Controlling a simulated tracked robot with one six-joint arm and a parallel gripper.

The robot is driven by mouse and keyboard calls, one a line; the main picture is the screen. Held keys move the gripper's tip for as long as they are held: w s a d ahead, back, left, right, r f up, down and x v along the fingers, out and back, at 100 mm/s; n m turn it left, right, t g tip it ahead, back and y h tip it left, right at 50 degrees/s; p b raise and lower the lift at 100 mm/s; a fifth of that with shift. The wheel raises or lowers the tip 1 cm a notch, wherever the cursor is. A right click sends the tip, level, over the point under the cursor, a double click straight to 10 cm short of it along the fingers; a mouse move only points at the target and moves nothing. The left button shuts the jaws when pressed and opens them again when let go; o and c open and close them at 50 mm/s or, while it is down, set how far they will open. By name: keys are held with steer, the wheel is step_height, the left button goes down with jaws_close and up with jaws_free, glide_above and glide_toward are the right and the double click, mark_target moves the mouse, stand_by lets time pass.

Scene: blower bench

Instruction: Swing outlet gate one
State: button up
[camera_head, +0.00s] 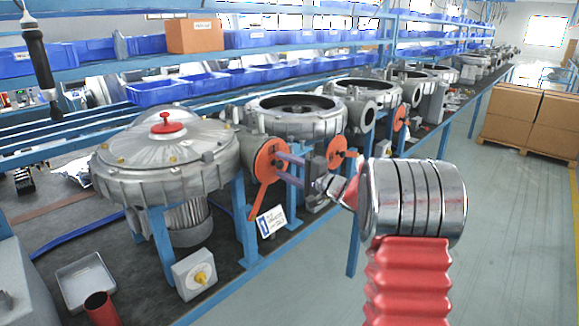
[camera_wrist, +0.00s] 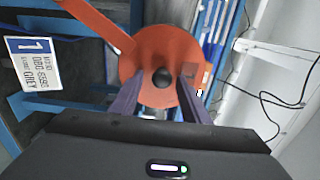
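Outlet gate one is an orange disc (camera_head: 268,155) on the outlet of the nearest blower (camera_head: 165,160). Its orange lever (camera_head: 259,200) hangs down and slightly left in the head view. In the wrist view the disc (camera_wrist: 150,52) fills the middle, with a black hub knob (camera_wrist: 161,77) and the lever (camera_wrist: 98,22) running to the upper left. My gripper (camera_head: 279,165) faces the disc from the right. Its two purple fingers (camera_wrist: 161,80) are apart, one on each side of the knob, with visible gaps. I cannot tell whether the fingertips touch the disc.
A plate marked 1 (camera_head: 270,221) is below the gate. A second orange gate (camera_head: 338,158) is close behind my wrist. A grey box with a yellow knob (camera_head: 196,274), a tray (camera_head: 85,282) and a red cup (camera_head: 102,308) are at lower left.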

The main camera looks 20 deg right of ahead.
steer(key=v, duration=1.4)
steer(key=shift+w+a+f, duration=0.1)
stand_by(0.4)
